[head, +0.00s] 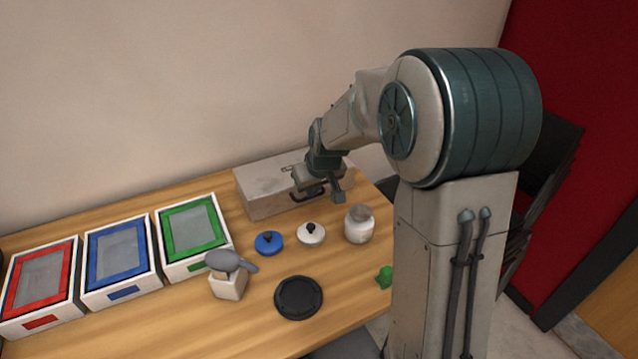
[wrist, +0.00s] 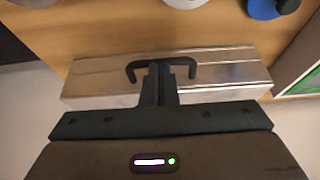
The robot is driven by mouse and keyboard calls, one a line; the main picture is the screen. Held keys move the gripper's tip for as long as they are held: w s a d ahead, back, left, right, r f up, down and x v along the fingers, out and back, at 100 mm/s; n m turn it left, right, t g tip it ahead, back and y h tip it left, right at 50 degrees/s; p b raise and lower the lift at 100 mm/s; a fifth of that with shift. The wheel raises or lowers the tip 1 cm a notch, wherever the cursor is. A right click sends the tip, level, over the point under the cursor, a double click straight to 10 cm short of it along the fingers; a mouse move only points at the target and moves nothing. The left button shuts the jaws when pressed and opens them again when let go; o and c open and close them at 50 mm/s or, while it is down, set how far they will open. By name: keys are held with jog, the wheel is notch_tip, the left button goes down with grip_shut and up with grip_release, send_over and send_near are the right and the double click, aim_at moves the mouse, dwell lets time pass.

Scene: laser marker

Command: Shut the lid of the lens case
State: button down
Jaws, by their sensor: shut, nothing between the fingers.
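The lens case (head: 265,192) is a long pale grey box at the back of the table. It also shows in the wrist view (wrist: 225,68), with seam lines running along it. Its lid looks down, flat on the box, but my arm covers part of it and I cannot tell whether it is fully shut. A black handle (head: 300,196) is on its front; in the wrist view the handle (wrist: 131,70) arches either side of my fingers. My gripper (wrist: 160,66) is shut and empty, its fingertips over the handle's middle. In the head view my gripper (head: 337,192) is by the case's front right.
In front are a blue lid (head: 268,243), a white lid (head: 311,236), a jar (head: 359,228), a black round plate (head: 298,298) and a white block (head: 228,286) with a grey tool. Red, blue and green framed bins (head: 193,232) stand left. A green object (head: 385,277) lies right.

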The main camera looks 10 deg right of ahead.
jog(key=shift+s+f, duration=0.15)
jog(key=shift+f, duration=0.3)
jog(key=shift+r, duration=0.15)
jog(key=shift+r, duration=0.3)
jog(key=p+v, duration=0.1)
jog(key=v, duration=1.2)
jog(key=s+d+f+m, duration=0.1)
jog(key=s+f, duration=0.1)
jog(key=s, duration=0.8)
jog(key=s+d+f+m+g+h, duration=0.1)
jog(key=s+d+f+m, duration=0.1)
jog(key=s, duration=0.9)
jog(key=shift+s+f+g, duration=0.2)
jog(key=shift+s+g, duration=0.1)
